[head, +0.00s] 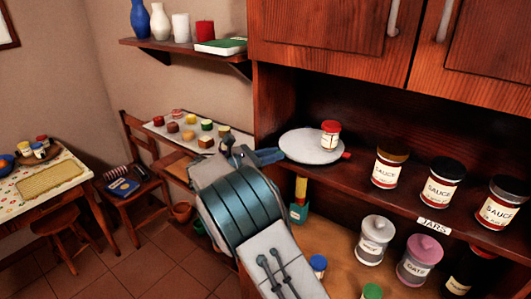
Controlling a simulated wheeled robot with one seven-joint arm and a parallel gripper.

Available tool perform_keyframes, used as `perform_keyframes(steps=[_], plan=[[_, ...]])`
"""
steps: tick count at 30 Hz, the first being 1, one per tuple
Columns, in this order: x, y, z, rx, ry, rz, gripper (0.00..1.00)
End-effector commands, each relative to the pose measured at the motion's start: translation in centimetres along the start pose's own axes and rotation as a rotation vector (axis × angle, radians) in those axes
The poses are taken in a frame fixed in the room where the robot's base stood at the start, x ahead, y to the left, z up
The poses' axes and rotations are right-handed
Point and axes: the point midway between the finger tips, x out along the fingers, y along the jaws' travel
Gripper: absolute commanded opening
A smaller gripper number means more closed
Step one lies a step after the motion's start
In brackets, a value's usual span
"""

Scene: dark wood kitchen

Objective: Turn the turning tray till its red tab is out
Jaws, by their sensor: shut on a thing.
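The turning tray (305,149) is a white round disc on the cupboard shelf, at the shelf's left end. A small jar with a red lid (330,135) stands upright on its right part. The red tab (347,155) sticks out at the tray's right edge, pointing right along the shelf. My gripper (274,156) is at the tray's left edge, shut on its rim side. The exact grip is small and partly hidden by my arm, which comes up from below.
Three sauce jars (439,186) stand right of the tray on the same shelf, behind a JARS label (434,226). Canisters (373,240) stand on the counter below. Cupboard doors (340,37) hang above.

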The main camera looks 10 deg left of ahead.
Motion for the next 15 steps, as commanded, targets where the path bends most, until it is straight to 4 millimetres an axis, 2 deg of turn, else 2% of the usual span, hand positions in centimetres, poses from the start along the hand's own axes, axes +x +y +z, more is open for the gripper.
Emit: perform_keyframes(steps=[15], plan=[[-0.15, 0.43, 0.04, 0.001, 0.000, -0.088, 0.00]])
